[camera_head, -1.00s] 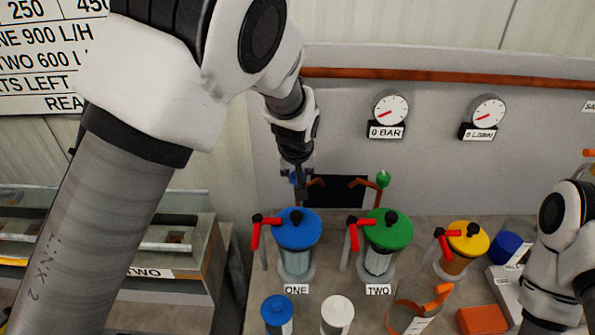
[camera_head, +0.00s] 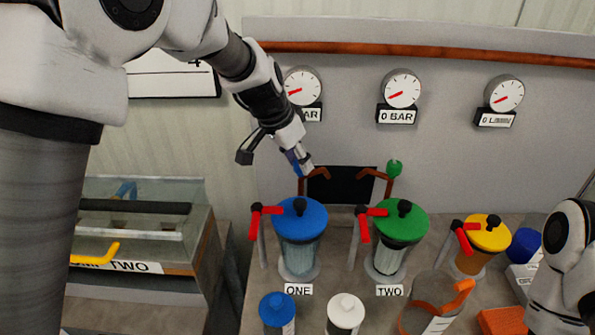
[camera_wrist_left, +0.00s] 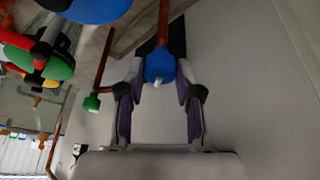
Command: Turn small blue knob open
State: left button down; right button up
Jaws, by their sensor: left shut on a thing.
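The small blue knob (camera_wrist_left: 160,64) sits between the two fingers of my left gripper (camera_wrist_left: 161,84) in the left wrist view, at the end of a copper pipe. In the head view my left gripper (camera_head: 302,166) is at the back wall, above the blue-lidded pump ONE. It is shut on the knob, which shows there only as a bit of blue, mostly hidden. A similar small green knob (camera_head: 394,168) stands to the right on its own pipe and also shows in the left wrist view (camera_wrist_left: 91,103). My right gripper is out of view.
Pump ONE (camera_head: 300,220) with a blue lid, pump TWO (camera_head: 399,222) with a green lid and a yellow-lidded container (camera_head: 486,235) stand in front, with red handles. Gauges (camera_head: 402,89) hang on the wall. Jars and an orange block (camera_head: 503,321) crowd the bench front.

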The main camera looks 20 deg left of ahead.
pick_arm(q)
jog(key=m+g+h, duration=0.1)
jog(key=m, duration=0.3)
jog(key=shift+w+f+b, duration=0.1)
jog(key=shift+f+b, duration=0.05)
jog(key=shift+b, duration=0.2)
jog(key=shift+m+g+h, duration=0.3)
jog(key=shift+m+g, duration=0.4)
jog(key=shift+m, duration=0.6)
jog(key=shift+f, duration=0.1)
jog(key=c, duration=0.9)
grip_release()
jog(key=shift+o, duration=0.6)
jog(key=shift+w+d, duration=0.15)
jog(key=v, duration=1.2)
